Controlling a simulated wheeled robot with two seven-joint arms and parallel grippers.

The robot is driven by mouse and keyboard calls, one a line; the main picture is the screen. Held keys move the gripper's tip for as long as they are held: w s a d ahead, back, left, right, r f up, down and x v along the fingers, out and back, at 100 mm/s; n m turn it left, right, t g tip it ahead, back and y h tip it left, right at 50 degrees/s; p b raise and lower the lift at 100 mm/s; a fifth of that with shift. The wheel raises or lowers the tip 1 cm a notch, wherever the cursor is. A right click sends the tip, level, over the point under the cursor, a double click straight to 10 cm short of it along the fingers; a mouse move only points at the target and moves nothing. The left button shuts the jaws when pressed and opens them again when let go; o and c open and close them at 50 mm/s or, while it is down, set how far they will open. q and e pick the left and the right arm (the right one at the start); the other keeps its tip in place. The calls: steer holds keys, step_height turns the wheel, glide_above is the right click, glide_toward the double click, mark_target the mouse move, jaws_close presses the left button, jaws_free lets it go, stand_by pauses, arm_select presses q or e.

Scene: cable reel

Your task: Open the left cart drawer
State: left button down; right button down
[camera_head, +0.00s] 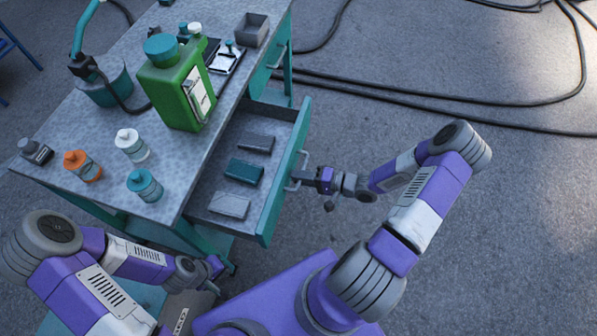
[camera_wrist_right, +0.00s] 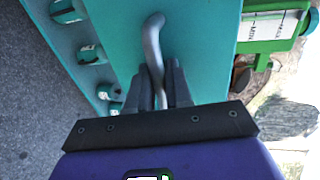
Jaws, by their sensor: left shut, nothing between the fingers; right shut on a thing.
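The teal cart (camera_head: 105,207) has a drawer (camera_head: 271,200) pulled well out on its near right side. Three small blocks, grey, teal and light grey, lie inside. My right gripper (camera_head: 303,178) is shut on that drawer's metal handle (camera_head: 297,165). In the right wrist view the bent handle (camera_wrist_right: 153,45) runs between the fingers of the right gripper (camera_wrist_right: 164,80), in front of the teal drawer front (camera_wrist_right: 200,45). A second drawer (camera_head: 262,70) farther back is closed. My left gripper (camera_head: 216,270) is shut and empty, low beside the cart's near end.
On the cart top stand a large green bottle (camera_head: 178,90), several small bottles, a grey bin (camera_head: 252,29) and a teal lamp base (camera_head: 104,85). Black cables (camera_head: 430,98) lie on the floor at the back right. The floor right of my right arm is clear.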

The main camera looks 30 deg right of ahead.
steer(key=shift+s+d, duration=0.25)
steer(key=shift+d, duration=0.05)
steer(key=c, duration=1.2)
jaws_free()
steer(key=shift+c, duration=0.2)
steer(key=shift+d, duration=0.1)
steer(key=p+v, duration=0.1)
steer(key=v, duration=0.6)
steer(key=shift+s+p, duration=0.25)
steer(key=shift+p, duration=0.1)
steer(key=shift+d, duration=0.15)
